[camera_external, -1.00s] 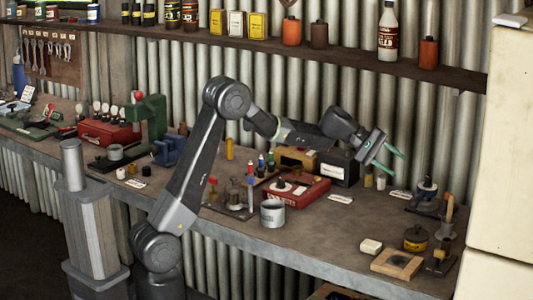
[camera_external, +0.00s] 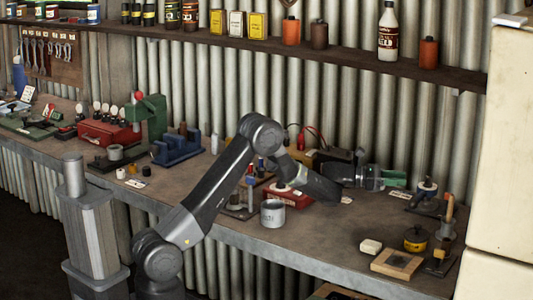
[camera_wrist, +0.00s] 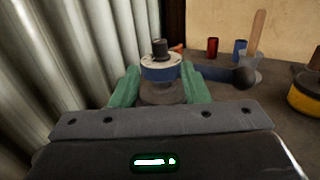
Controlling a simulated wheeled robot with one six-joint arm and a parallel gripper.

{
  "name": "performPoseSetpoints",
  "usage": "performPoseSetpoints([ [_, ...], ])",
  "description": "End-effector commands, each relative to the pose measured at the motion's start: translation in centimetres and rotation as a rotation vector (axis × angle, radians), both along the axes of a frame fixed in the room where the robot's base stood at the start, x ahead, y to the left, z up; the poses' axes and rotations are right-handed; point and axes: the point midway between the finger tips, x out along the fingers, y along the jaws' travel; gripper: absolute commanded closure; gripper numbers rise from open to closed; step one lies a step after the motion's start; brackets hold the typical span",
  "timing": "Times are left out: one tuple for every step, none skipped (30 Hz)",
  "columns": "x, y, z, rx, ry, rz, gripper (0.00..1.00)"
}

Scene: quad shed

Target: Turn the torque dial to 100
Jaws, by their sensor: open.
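The torque dial (camera_wrist: 160,66) has a pale round face, a blue rim and a dark knob on top; it stands upright on a dark base. In the external view the dial (camera_external: 427,187) is at the back right of the bench. My gripper (camera_wrist: 160,88) is open, its green fingers spread either side of the dial's lower part in the wrist view. I cannot tell whether they touch it. In the external view my gripper (camera_external: 395,179) is low over the bench, just left of the dial, pointing right. The dial's markings are too small to read.
A dark bar with a round end (camera_wrist: 243,76) sticks out right of the dial. The corrugated wall (camera_wrist: 75,65) is close on the left.

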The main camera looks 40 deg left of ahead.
Motion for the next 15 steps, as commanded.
performPoseSetpoints([
  [0.4, -1.0, 0.1, 0.0, 0.0, -0.003, 0.59],
  [0.7, -1.6, 0.1, 0.0, -0.001, -0.003, 0.59],
  [1.1, -2.3, 0.1, 0.0, 0.0, -0.003, 0.59],
  [1.3, -2.8, 0.1, 0.0, 0.0, -0.002, 0.59],
  [1.6, -3.3, 0.1, 0.001, -0.002, -0.002, 0.59],
  [1.9, -4.0, 0.1, 0.001, -0.002, -0.003, 0.59],
  [2.2, -4.5, 0.1, 0.0, -0.001, -0.003, 0.59],
  [2.4, -5.0, 0.2, 0.0, -0.001, -0.002, 0.59],
  [2.8, -5.5, 0.1, 0.001, 0.0, -0.001, 0.59],
  [3.0, -6.0, 0.1, 0.001, -0.002, -0.002, 0.59],
  [3.2, -6.4, 0.1, 0.001, -0.002, -0.002, 0.59],
  [3.4, -6.9, 0.1, 0.001, 0.0, -0.001, 0.59],
  [3.6, -7.3, 0.1, 0.0, -0.001, -0.001, 0.59],
  [3.8, -7.6, 0.1, 0.0, -0.001, -0.001, 0.59],
  [4.0, -8.0, 0.1, 0.001, -0.002, -0.001, 0.59],
])
